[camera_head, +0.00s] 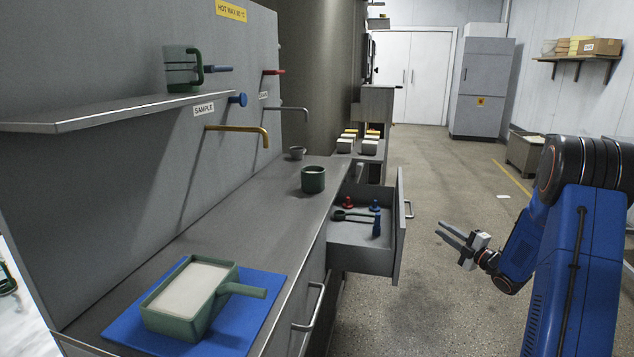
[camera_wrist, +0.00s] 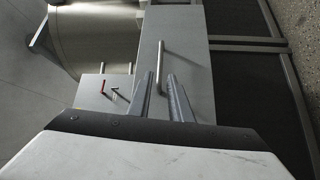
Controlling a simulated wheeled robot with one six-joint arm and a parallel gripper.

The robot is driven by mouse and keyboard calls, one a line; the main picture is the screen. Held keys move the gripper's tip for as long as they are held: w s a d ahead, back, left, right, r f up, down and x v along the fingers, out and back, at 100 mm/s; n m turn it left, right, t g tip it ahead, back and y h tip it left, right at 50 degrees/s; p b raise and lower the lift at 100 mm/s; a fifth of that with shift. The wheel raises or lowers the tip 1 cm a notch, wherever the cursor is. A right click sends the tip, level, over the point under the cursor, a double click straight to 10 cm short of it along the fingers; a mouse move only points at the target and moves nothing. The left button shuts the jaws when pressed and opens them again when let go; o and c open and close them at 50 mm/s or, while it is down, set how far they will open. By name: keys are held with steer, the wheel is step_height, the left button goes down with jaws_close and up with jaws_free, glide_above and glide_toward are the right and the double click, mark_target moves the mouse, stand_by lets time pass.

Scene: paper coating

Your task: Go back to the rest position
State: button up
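My gripper (camera_head: 441,234) is at the right in the head view, over the open floor to the right of the pulled-out drawer (camera_head: 400,235). It touches nothing there. In the wrist view the two grey fingers (camera_wrist: 160,74) stand apart with nothing held between them. A grey bar handle (camera_wrist: 161,62) on a flat grey panel shows beyond the fingertips.
On the counter stand a green cup (camera_head: 313,179) and a green handled tray (camera_head: 177,325) of white material on a blue mat (camera_head: 262,287).

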steer(key=s+a+r+m+g+h, duration=0.1)
steer(key=a+r+m+h, duration=0.1)
steer(key=r+m+h, duration=0.15)
steer(key=s+a+r+m+h, duration=0.1)
steer(key=a+r+m+h, duration=0.15)
steer(key=r, duration=0.25)
steer(key=s+a+r+m+g+h, duration=0.2)
steer(key=s+m, duration=0.1)
steer(key=s, duration=0.2)
steer(key=s+a+r+m+g+h, duration=0.1)
steer(key=s+r+m+h, duration=0.15)
steer(key=s, duration=0.35)
steer(key=s+a+f+m+g+y, duration=0.1)
steer(key=s+a+m+g, duration=0.2)
steer(key=s, duration=0.9)
steer(key=s+a+f+m+g, duration=0.2)
steer(key=s+a, duration=0.5)
steer(key=s, duration=0.6)
steer(key=s+a+f+m+g+y, duration=0.1)
steer(key=s+a+f+m+g, duration=0.1)
steer(key=s, duration=1.1)
steer(key=a+m+g, duration=0.1)
steer(key=a+m, duration=0.1)
steer(key=a, duration=0.1)
steer(key=shift+s+f+g+y, duration=0.15)
steer(key=shift+f+g+y, duration=0.1)
steer(key=shift+g+y, duration=0.1)
